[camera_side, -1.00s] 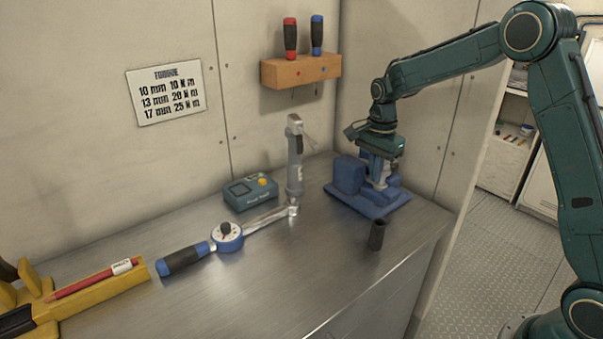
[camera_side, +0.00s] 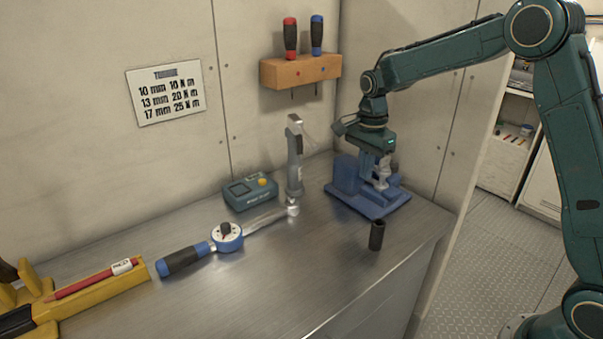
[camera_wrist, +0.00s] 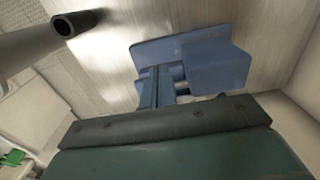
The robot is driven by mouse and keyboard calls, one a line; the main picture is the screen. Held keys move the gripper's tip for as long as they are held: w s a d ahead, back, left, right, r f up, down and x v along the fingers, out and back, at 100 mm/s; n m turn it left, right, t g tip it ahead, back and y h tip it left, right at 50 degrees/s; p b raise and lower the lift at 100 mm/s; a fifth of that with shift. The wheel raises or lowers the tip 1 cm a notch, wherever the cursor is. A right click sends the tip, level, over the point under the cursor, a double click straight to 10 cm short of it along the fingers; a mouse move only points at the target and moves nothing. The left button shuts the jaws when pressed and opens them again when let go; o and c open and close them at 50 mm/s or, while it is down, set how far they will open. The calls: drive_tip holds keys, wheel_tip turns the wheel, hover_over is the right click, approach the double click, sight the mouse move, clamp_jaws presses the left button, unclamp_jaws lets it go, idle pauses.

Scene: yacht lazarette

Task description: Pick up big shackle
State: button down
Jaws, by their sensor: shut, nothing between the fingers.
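I cannot make out a big shackle in either view. My gripper (camera_side: 377,172) is shut and empty, pointing down over the blue fixture (camera_side: 367,203) on the right part of the bench. Its closed fingers also show in the wrist view (camera_wrist: 157,88), in front of the blue fixture's block (camera_wrist: 218,68). A pale metal piece (camera_side: 383,178) shows beside the fingers at the fixture. I cannot tell whether my fingers touch it or the fixture.
A dark upright socket (camera_side: 377,236) stands near the bench's front edge. A torque wrench (camera_side: 183,260), a teal tester box (camera_side: 250,191), an upright grey tool (camera_side: 295,165) and a yellow tray (camera_side: 95,302) lie left. A screwdriver rack (camera_side: 300,71) hangs behind. The front middle of the bench is clear.

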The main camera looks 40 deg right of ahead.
wheel_tip(320, 180, up, 8)
idle(0.4)
drive_tip(key=shift+w+r, duration=0.15)
drive_tip(key=shift+w, duration=0.8)
approach(378, 188)
drive_tip(key=w+a+f, duration=0.1)
drive_tip(key=a+f, duration=0.1)
drive_tip(key=a, duration=0.1)
drive_tip(key=w+a+f, duration=0.1)
drive_tip(key=f, duration=0.1)
drive_tip(key=shift+w+a, duration=0.3)
drive_tip(key=shift+w, duration=0.05)
drive_tip(key=shift+w+d+f, duration=0.1)
drive_tip(key=shift+d+f, duration=0.05)
drive_tip(key=shift+d, duration=1.9)
